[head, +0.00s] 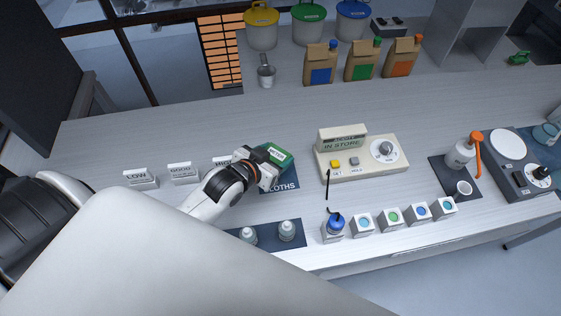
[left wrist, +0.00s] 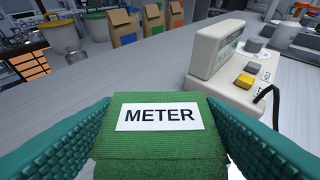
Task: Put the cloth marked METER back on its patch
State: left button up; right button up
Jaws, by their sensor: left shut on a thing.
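The green cloth with a white METER label (left wrist: 160,117) is between the two teal fingers of my left gripper (left wrist: 160,135), which is shut on it. In the head view the green cloth (head: 279,154) shows at the tip of my left gripper (head: 270,163). It is over the far part of the dark blue CLOTHS patch (head: 284,187). The gripper hides part of the patch, and I cannot tell whether the cloth touches it. My right gripper is not in view.
A cream meter box (head: 365,162) with a yellow button and a dial stands just right of the patch. A black probe (head: 327,186) is beside it. White label cards (head: 184,173) stand to the left. Two small jars (head: 287,230) sit on a near mat.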

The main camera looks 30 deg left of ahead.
pick_arm(q)
jog(key=shift+s+f, duration=0.1)
jog(key=shift+f, duration=0.85)
notch_tip(320, 180, down, 4)
jog(key=shift+f+p, duration=0.1)
jog(key=shift+p, duration=0.2)
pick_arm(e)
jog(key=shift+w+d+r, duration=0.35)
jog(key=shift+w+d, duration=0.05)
pick_arm(q)
jog(key=o, duration=1)
jog(key=shift+f, duration=0.1)
jog(key=shift+c, duration=0.2)
